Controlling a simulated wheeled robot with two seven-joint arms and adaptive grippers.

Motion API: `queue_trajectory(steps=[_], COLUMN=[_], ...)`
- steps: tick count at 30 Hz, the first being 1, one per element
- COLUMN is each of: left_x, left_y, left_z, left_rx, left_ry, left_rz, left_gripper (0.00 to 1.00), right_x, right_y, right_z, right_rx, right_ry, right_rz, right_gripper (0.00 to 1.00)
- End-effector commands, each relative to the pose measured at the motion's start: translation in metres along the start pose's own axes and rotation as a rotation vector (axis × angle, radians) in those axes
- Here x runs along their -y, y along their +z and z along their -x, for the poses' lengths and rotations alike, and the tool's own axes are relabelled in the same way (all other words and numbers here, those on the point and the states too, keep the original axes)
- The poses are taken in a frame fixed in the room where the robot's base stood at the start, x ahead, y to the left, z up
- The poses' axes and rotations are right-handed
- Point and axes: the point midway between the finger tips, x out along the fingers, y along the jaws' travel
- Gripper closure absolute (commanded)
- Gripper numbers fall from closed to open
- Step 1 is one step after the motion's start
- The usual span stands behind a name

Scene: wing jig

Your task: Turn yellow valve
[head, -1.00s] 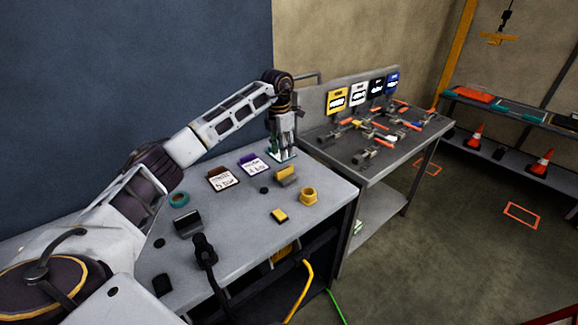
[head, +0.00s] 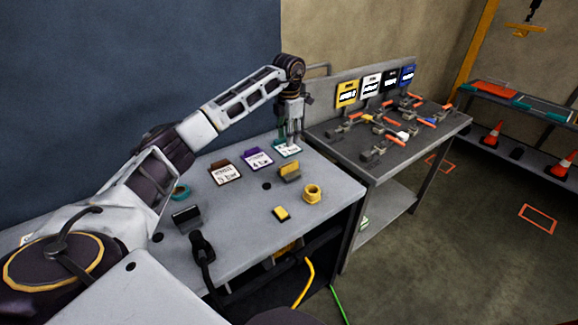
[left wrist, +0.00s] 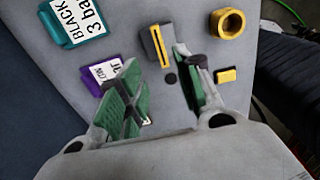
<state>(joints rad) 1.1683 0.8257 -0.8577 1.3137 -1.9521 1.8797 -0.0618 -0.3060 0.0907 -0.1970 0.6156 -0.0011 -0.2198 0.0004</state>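The valves stand on the grey bench at the right of the head view, with orange handles. A yellow sign (head: 347,93) stands at the left of a row of signs behind them. A small yellow part (head: 367,117) shows among the valves; I cannot make out its exact shape. My left gripper (head: 290,136) points down over the back right of the nearer table, left of the valve bench and apart from it. In the left wrist view the left gripper (left wrist: 157,62) is open, with nothing between its green-padded fingers. My right gripper is not in view.
The nearer table (head: 235,238) holds a teal card (left wrist: 78,20), a purple card (head: 257,159), a brown card (head: 225,172), a yellow ring (head: 312,194) and small blocks. A gap separates it from the valve bench (head: 382,168). Cones and a shelf stand at far right.

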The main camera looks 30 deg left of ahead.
Motion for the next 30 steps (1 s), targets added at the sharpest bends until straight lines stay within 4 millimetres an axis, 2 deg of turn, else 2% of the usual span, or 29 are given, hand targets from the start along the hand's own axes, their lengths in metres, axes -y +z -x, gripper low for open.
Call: queue_trajectory(steps=[8,17,30], left_x=[0.000,0.000,0.001], left_y=[0.000,-0.001,0.000], left_z=[-0.021,-0.058,-0.114], left_rx=[-0.002,-0.002,-0.001], left_ry=[-0.001,-0.001,-0.001], left_rz=[0.000,0.000,0.000], left_gripper=[0.65,0.65,0.65], right_x=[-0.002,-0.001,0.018], right_y=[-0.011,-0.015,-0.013], right_z=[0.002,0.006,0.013], right_rx=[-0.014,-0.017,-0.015], right_ry=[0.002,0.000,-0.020], right_rz=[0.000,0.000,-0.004], right_gripper=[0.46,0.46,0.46])
